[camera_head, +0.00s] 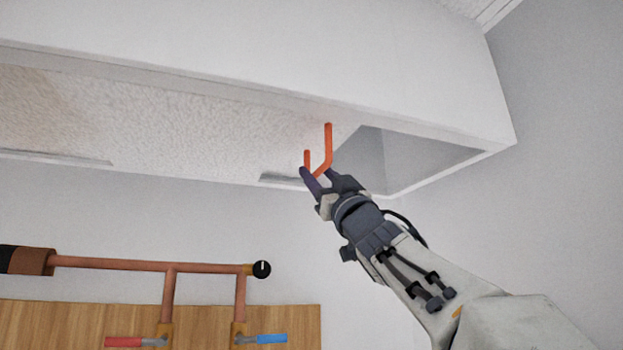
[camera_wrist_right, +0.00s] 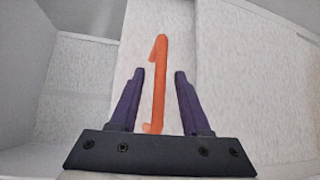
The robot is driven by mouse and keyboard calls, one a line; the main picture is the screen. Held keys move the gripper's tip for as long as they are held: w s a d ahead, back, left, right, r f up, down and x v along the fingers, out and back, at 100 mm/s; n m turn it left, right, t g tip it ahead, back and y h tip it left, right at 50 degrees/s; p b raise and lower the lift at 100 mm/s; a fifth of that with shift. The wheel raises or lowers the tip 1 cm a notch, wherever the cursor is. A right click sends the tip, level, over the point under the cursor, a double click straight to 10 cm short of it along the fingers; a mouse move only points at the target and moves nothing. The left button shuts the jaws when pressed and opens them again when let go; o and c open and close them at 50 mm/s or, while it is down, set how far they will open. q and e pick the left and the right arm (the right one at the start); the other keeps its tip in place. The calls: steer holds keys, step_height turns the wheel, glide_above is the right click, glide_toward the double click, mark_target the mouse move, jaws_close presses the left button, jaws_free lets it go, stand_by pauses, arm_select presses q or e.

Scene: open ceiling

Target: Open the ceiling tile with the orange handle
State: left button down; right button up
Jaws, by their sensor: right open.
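The orange handle (camera_head: 328,148) hangs from the underside of a textured white ceiling tile (camera_head: 200,125) in the head view. My right gripper (camera_head: 318,172) reaches up from the lower right, its fingertips at the handle's lower end. In the right wrist view the orange handle (camera_wrist_right: 158,85) stands between the two open purple fingers of my right gripper (camera_wrist_right: 160,75), with gaps on both sides. The tile (camera_wrist_right: 155,25) lies behind the handle in that view. My left gripper is not in view.
A white ceiling box (camera_head: 430,80) frames the tile, with an open recess (camera_head: 420,155) to its right. Below left are copper pipes (camera_head: 150,265) with a red lever (camera_head: 123,342) and a blue lever (camera_head: 265,339) before a wooden board (camera_head: 60,320).

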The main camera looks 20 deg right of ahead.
steer(key=b+v, duration=0.2)
steer(key=v, duration=0.4)
steer(key=shift+f+b, duration=0.25)
steer(key=shift+b, duration=0.1)
steer(key=shift+s, duration=0.1)
